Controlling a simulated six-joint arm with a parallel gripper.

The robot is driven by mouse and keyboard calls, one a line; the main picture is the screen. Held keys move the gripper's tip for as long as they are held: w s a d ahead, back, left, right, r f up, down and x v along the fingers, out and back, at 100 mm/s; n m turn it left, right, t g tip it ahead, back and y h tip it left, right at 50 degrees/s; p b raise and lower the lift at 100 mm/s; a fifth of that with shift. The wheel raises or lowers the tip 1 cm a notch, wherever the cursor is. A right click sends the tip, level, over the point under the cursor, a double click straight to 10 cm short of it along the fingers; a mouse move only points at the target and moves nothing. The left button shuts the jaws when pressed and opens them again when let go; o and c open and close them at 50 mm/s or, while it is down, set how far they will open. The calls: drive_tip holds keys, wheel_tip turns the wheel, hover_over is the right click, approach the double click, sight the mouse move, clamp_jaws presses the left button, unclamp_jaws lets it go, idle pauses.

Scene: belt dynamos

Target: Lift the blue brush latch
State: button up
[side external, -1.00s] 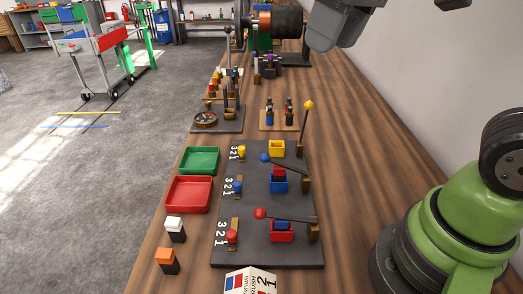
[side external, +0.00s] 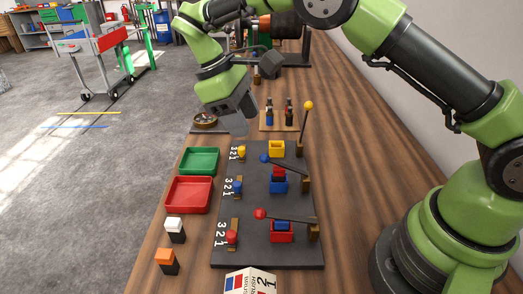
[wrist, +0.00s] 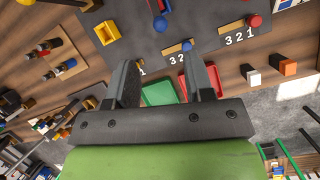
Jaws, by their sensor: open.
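The blue brush latch is a dark lever (side external: 287,167) with a blue ball (side external: 265,157) at its end. It lies low across the blue holder (side external: 279,186), which has a red and dark block in it. The blue ball also shows near the top of the wrist view (wrist: 160,23). My gripper (side external: 239,128) is above the far left of the dark board, beyond and left of the blue latch, touching nothing. In the wrist view its two fingers (wrist: 168,75) are apart and empty. A blue slider knob (side external: 237,187) sits left of the blue holder.
The red-ball lever (side external: 287,218) lies low over a red holder; the yellow-ball lever (side external: 305,128) stands upright beside a yellow holder (side external: 277,149). Green (side external: 199,161) and red (side external: 188,196) trays are left of the board (side external: 262,205). Small blocks stand at front left.

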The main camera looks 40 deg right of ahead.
sight(262, 155)
drive_tip(key=x, duration=0.8)
drive_tip(key=shift+s+f, duration=0.15)
drive_tip(key=shift+f, duration=0.2)
drive_tip(key=shift+c, duration=0.2)
clamp_jaws()
